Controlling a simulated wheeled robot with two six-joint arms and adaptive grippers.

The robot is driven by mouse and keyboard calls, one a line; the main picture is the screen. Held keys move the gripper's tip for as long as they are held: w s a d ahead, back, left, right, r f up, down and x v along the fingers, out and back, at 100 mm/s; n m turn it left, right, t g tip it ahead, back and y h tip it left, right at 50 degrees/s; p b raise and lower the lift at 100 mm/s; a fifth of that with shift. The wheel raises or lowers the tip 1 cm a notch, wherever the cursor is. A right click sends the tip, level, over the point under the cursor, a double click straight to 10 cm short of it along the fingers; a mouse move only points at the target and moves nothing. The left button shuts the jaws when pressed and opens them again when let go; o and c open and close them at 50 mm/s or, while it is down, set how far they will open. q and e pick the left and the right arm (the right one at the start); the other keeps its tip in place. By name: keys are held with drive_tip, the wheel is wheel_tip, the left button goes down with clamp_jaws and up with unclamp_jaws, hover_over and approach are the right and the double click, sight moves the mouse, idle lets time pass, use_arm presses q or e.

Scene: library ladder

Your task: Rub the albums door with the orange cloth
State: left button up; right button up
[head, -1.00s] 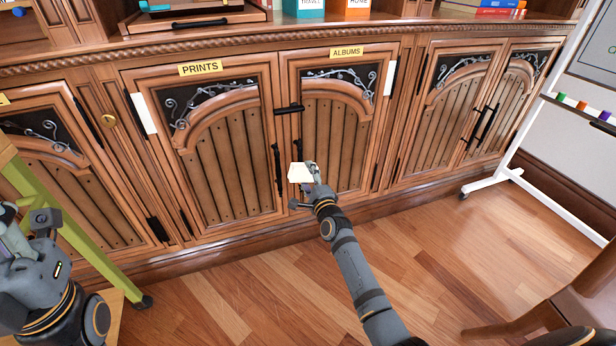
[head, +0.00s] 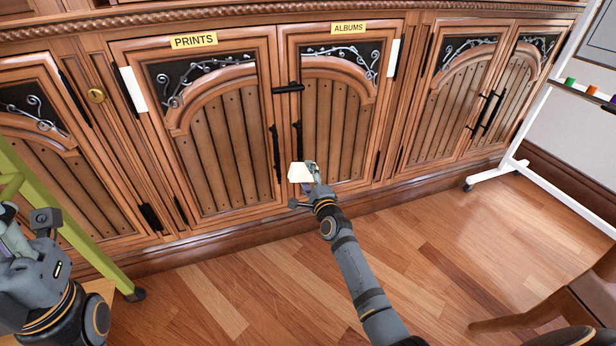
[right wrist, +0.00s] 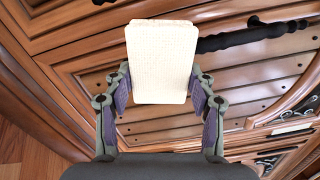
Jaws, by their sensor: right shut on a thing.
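The albums door (head: 352,130) is a carved wooden cabinet door under a yellow ALBUMS label (head: 348,27). It is closed, with a dark upright handle (head: 297,150) on its left side. My right gripper (head: 308,178) is in front of the lower part of this door. It is shut on a cream-white cloth pad (head: 299,172), which fills the space between the fingers in the right wrist view (right wrist: 162,60). I see no orange cloth. Whether the pad touches the wood I cannot tell. My left gripper (head: 12,235) is at the left edge, away from the door, its fingers unclear.
The prints door (head: 222,150) is just left, and a dark bar (head: 288,88) spans the seam between the two doors. A green ladder (head: 75,220) stands at left, a white board stand (head: 515,165) at right, a brown chair (head: 570,300) at lower right. The middle floor is clear.

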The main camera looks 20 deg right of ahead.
drive_tip(key=shift+s+f, duration=0.15)
drive_tip(key=shift+s, duration=0.15)
drive_tip(key=s+p, duration=0.1)
drive_tip(key=s, duration=0.3)
drive_tip(key=shift+s, duration=0.6)
drive_tip(key=shift+s, duration=0.1)
drive_tip(key=shift+s+d, duration=0.1)
drive_tip(key=shift+s, duration=1.35)
drive_tip(key=shift+p, duration=0.35)
